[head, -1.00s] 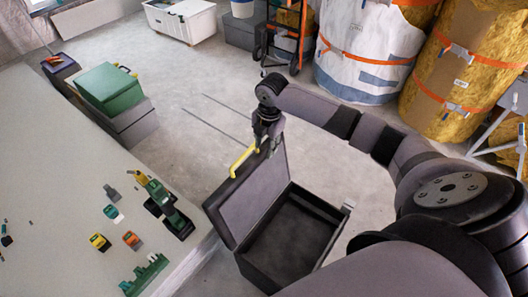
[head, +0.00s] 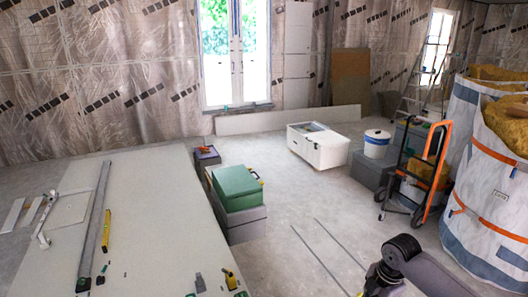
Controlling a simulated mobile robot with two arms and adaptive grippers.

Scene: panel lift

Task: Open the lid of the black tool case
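The black tool case is below the bottom edge of the head view, so its lid and body are hidden now. Only the upper part of my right gripper (head: 380,281) shows, at the bottom edge right of centre. Its fingertips are cut off, so I cannot see whether they are open or shut, or whether they touch the case. My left gripper is not in view.
A long pale board surface (head: 150,225) with tools fills the left. A green case (head: 236,187) sits on a grey box beside it. A white chest (head: 318,148), an orange hand truck (head: 432,172) and large bags (head: 485,190) stand farther off.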

